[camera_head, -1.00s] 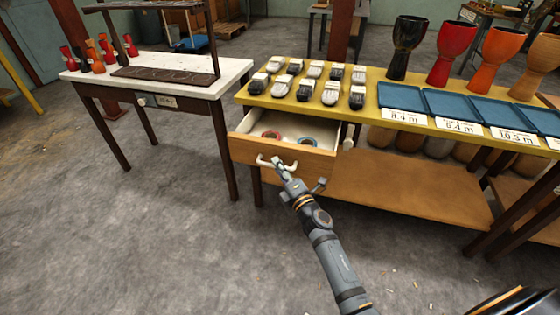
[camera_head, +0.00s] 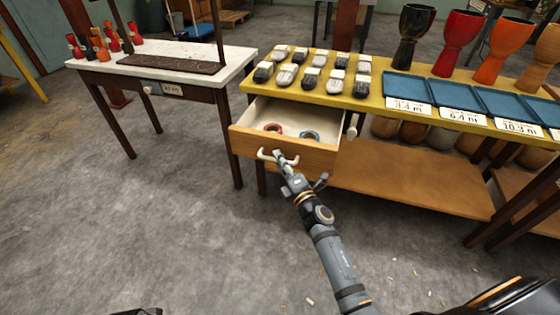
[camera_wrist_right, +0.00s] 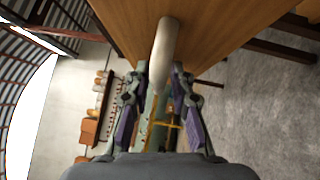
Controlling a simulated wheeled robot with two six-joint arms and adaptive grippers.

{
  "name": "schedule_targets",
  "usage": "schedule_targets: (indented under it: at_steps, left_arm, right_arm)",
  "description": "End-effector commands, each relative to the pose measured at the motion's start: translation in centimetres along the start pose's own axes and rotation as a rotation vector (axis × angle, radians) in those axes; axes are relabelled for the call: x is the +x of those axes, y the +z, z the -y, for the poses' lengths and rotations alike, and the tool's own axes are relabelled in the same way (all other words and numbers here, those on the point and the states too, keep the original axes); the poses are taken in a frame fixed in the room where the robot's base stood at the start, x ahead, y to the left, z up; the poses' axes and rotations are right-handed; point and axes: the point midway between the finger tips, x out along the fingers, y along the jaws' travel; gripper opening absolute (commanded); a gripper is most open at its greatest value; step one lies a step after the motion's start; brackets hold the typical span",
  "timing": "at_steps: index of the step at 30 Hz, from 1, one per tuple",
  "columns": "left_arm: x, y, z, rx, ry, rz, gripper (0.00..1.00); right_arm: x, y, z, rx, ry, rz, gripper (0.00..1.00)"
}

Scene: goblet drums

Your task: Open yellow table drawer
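The yellow-topped table (camera_head: 375,100) has a wooden drawer (camera_head: 285,148) on its left side, and the drawer stands pulled out. A red ring and a blue ring lie inside on its pale floor. A light, curved handle (camera_head: 266,156) is on the drawer front. My right gripper (camera_head: 284,164) is at this handle. In the right wrist view the handle (camera_wrist_right: 163,55) runs between the two fingers of the right gripper (camera_wrist_right: 160,72), which look closed around it. My left gripper is not recognisable in any view; only a dark sliver shows at the bottom edge of the head view.
Several dark-and-white objects and blue trays (camera_head: 470,98) are on the yellow table, with goblet drums (camera_head: 414,35) behind. A wooden lower shelf (camera_head: 400,180) is under it. A white-topped table (camera_head: 160,65) stands to the left. The grey floor in front is largely clear.

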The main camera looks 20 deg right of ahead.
Motion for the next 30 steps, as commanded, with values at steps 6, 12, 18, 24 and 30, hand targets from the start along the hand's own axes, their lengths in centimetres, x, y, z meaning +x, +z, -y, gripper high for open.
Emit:
schedule_targets:
  at_steps: [6,12,18,24,30]
  left_arm:
    - [0.1,0.2,0.1,0.001,-0.001,0.004,0.4]
    - [0.0,0.1,0.0,0.001,-0.001,0.001,0.4]
    - [0.0,0.1,0.0,0.0,0.0,0.0,0.4]
    - [0.0,0.0,0.0,0.0,0.0,0.0,0.4]
    - [0.0,0.0,0.0,0.0,0.0,0.0,0.4]
  right_arm:
    - [-0.8,0.0,0.0,0.0,0.0,0.0,0.22]
    - [-5.3,0.0,0.1,0.0,-0.004,-0.001,0.22]
    - [-9.7,0.0,0.1,0.0,-0.003,-0.002,0.22]
    - [-11.9,0.0,0.0,0.0,-0.001,0.0,0.22]
    - [-12.1,0.0,0.0,0.0,0.001,0.0,0.22]
